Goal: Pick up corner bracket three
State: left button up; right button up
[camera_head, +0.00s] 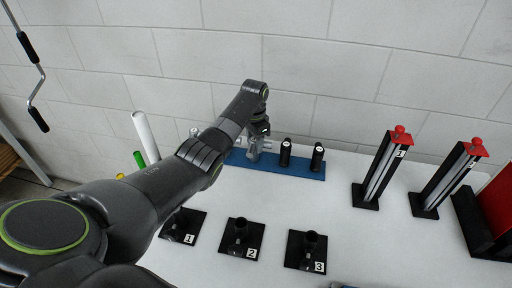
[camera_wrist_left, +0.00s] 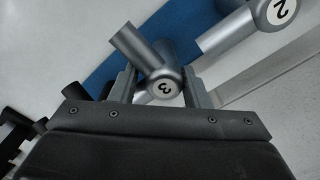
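Corner bracket three is a grey metal tube elbow with a round end marked "3" (camera_wrist_left: 163,88). In the left wrist view it lies between the two fingers of my left gripper (camera_wrist_left: 160,90), close to the right finger. Whether the fingers press on it cannot be told. In the head view my left gripper (camera_head: 257,130) reaches down to a silver bracket (camera_head: 252,149) at the blue strip (camera_head: 275,166). The arm hides part of the strip. My right gripper is not in view.
A bracket marked "2" (camera_wrist_left: 280,12) lies close by in the left wrist view. Two black cylinders (camera_head: 286,151) (camera_head: 317,156) stand on the strip. Numbered black holders (camera_head: 306,250) stand in front, and red-topped posts (camera_head: 380,165) at right.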

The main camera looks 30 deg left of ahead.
pick_arm(q)
jog(key=shift+w, duration=0.1)
jog(key=c, duration=0.4)
